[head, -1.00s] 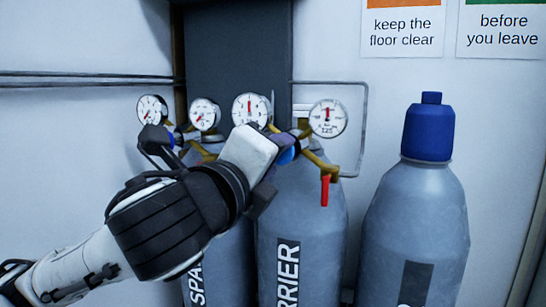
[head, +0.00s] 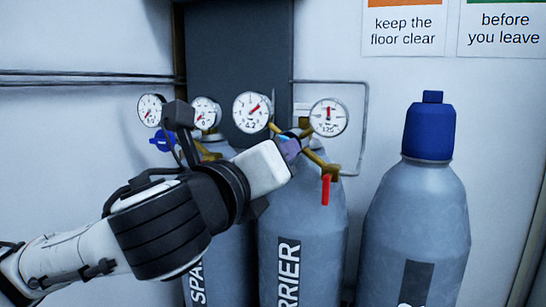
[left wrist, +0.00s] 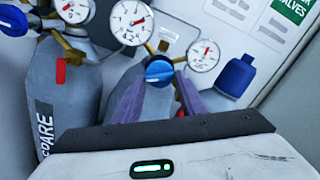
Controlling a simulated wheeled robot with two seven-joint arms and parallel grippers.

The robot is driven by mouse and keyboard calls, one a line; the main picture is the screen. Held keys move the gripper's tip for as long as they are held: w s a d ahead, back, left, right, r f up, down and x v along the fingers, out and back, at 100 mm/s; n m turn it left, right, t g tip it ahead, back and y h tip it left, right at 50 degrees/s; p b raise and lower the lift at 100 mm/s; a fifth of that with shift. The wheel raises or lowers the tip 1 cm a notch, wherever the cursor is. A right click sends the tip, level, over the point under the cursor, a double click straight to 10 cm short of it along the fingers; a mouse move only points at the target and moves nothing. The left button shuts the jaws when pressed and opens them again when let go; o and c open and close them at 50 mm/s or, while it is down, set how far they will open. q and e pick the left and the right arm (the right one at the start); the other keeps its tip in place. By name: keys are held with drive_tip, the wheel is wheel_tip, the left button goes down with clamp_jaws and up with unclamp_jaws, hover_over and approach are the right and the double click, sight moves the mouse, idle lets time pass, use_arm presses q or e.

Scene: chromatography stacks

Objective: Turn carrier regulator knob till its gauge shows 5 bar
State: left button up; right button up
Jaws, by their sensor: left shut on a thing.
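The carrier cylinder (head: 315,225) stands upright in the middle of the head view, its label partly cut off. Its regulator has two round gauges. The left gauge (head: 251,112) has a red needle pointing up and right and reads about 4.2; the right gauge (head: 328,117) reads about 125. The blue regulator knob (left wrist: 158,70) shows between the purple fingers in the left wrist view. My left gripper (head: 293,146) is shut on this knob, which is mostly hidden in the head view. My right gripper is not in view.
The spare cylinder (head: 222,258) with two gauges and its own blue knob (head: 163,140) is close on the left. A red lever (head: 326,190) hangs right of the gripper. A blue-capped cylinder (head: 430,130) stands at the right.

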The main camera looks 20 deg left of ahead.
use_arm(q)
drive_tip(key=shift+r, duration=0.15)
drive_tip(key=o, duration=1.1)
drive_tip(key=shift+c, duration=0.2)
drive_tip(key=shift+s, duration=0.1)
drive_tip(key=s+b, duration=0.6)
drive_tip(key=s, duration=0.4)
drive_tip(key=shift+a+b, duration=0.2)
drive_tip(key=shift+b, duration=0.2)
